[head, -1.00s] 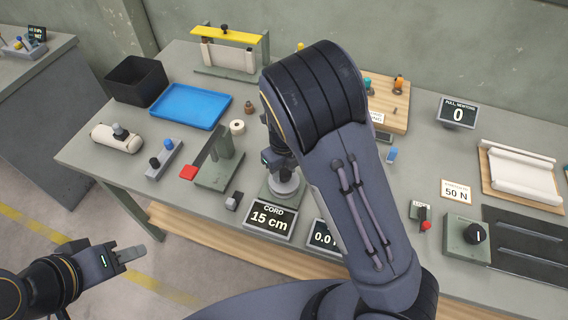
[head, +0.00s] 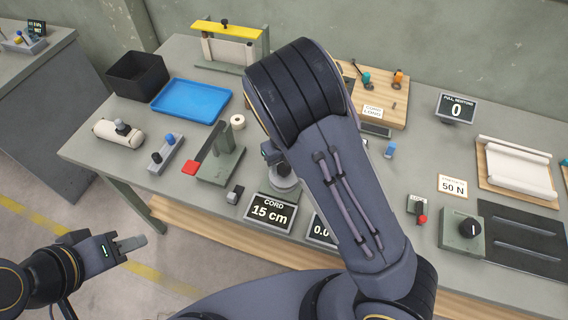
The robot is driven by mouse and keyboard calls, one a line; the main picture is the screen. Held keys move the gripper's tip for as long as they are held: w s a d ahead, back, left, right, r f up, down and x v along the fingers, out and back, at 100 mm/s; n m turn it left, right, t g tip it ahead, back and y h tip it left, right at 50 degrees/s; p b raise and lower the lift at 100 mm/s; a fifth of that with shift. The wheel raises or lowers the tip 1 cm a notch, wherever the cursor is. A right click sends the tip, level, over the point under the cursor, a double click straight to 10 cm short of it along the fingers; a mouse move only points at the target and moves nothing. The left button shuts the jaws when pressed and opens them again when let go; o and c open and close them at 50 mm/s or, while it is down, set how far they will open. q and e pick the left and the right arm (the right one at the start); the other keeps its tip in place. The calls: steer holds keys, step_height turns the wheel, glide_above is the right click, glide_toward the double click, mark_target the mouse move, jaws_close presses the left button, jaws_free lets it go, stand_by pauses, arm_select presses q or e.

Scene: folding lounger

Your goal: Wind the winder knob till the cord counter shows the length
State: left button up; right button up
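The cord counter (head: 269,213) is a dark display at the table's front that reads 15 cm. The winder (head: 279,187) stands just behind it, a grey base with a round metal part on top. My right arm hangs over the winder and hides much of it. My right gripper (head: 276,162) is at the round part, mostly hidden behind my arm, so its fingers and any hold on the knob cannot be made out. My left gripper (head: 131,243) is off the table's front left, with nothing seen in it; its fingers appear edge-on.
A second display (head: 321,230) is partly covered by my arm. A grey stand with a red-ended lever (head: 190,167) is left of the winder. A blue tray (head: 192,102) and black bin (head: 137,75) are further back. A dial box (head: 461,234) stands at right.

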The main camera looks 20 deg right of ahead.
mark_target(284, 167)
steer(key=shift+o, duration=1.2)
step_height(284, 167, up, 8)
steer(key=shift+f, duration=0.1)
